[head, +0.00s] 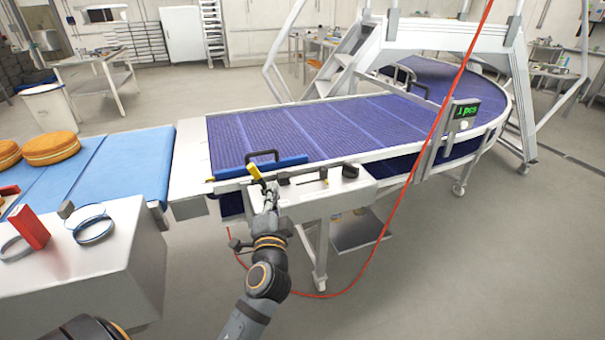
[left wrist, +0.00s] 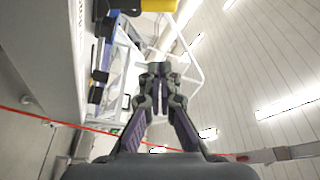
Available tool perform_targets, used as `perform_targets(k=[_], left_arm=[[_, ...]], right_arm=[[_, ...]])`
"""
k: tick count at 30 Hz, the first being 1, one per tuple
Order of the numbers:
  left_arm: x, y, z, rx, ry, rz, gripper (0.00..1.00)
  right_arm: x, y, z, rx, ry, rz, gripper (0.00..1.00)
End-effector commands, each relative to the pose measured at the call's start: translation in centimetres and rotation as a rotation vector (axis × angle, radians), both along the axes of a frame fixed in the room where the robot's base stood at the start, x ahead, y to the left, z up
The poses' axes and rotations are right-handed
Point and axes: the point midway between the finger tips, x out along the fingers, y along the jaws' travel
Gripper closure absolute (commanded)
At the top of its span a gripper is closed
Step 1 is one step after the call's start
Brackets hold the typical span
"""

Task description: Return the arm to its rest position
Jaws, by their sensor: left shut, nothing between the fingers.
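My left gripper (head: 268,197) is in front of the near side of the curved blue-purple conveyor, beside a white control box (head: 325,196). It also shows in the left wrist view (left wrist: 158,72), with its fingertips together and nothing held between them. A yellow-tipped handle (head: 254,171) lies just beyond the fingertips; a yellow part (left wrist: 160,5) shows at the top edge of the left wrist view. I cannot tell from the head view whether gripper and handle touch. My right gripper is not in view.
The curved conveyor (head: 283,136) bends to the right under white steps (head: 352,75). Round filled cakes (head: 51,148) sit on the blue belt (head: 130,165) at left. A white bench (head: 105,262) stands near left. A red cable (head: 400,180) hangs across. Floor at right is clear.

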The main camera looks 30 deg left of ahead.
Motion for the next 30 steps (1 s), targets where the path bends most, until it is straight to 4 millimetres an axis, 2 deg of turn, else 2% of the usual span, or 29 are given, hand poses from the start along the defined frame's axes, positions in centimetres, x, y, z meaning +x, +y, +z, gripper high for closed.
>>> perform_targets(k=[5,7,8,11,12,15,18,21,26,30], left_arm=[[0.0,0.1,-0.1,-0.008,0.003,0.002,1.00],[-0.5,0.5,-1.3,-0.068,0.023,0.012,1.00],[-0.8,0.7,-2.3,-0.118,0.043,0.021,1.00],[-3.0,1.3,-7.9,-0.376,0.160,0.068,1.00],[-4.2,1.0,-10.4,-0.488,0.224,0.088,1.00],[-7.3,-0.6,-15.7,-0.722,0.386,0.127,1.00],[-10.3,-2.9,-19.4,-0.890,0.537,0.154,1.00],[-13.4,-5.3,-21.9,-1.021,0.681,0.173,1.00],[-18.5,-9.1,-24.4,-1.183,0.912,0.194,1.00],[-17.5,-8.7,-28.9,-1.192,0.934,0.218,1.00]], right_arm=[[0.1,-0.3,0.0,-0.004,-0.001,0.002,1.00],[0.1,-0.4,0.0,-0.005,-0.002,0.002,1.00],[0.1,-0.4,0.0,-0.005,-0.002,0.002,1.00],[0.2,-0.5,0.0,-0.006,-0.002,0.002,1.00],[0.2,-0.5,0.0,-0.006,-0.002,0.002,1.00],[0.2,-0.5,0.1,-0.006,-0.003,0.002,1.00],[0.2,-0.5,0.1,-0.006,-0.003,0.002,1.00],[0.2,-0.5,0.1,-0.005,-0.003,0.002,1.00],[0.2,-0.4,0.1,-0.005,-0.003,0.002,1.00],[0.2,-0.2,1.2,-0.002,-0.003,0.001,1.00]])
